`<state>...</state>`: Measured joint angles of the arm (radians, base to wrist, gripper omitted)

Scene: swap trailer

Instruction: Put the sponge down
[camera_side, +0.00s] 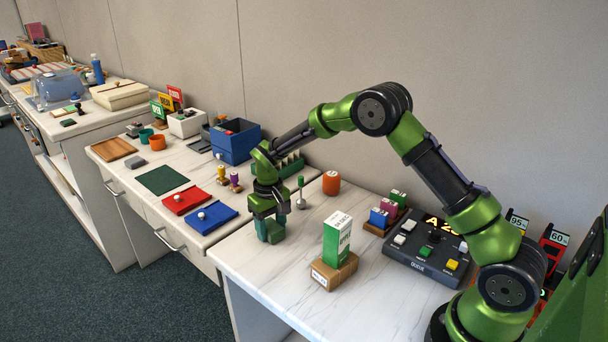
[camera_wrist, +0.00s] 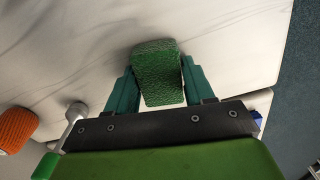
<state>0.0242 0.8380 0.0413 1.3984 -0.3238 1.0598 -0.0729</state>
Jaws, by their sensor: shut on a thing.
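A green, rough-textured sponge (camera_wrist: 158,72) is between the two teal fingers of my gripper (camera_wrist: 159,86) in the wrist view. The fingers press on its two sides, and its far end sticks out past them. In the side view my gripper (camera_side: 269,229) points down, low over the left end of the near white counter. The sponge is hard to tell from the fingers there. I cannot tell whether its underside touches the counter.
The near counter (camera_side: 292,295) has a green-and-white carton on a brown block (camera_side: 333,270), a button panel (camera_side: 427,246), an orange cylinder (camera_side: 331,183) and a small stemmed tool (camera_side: 301,195). Bare surface lies in front of the gripper.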

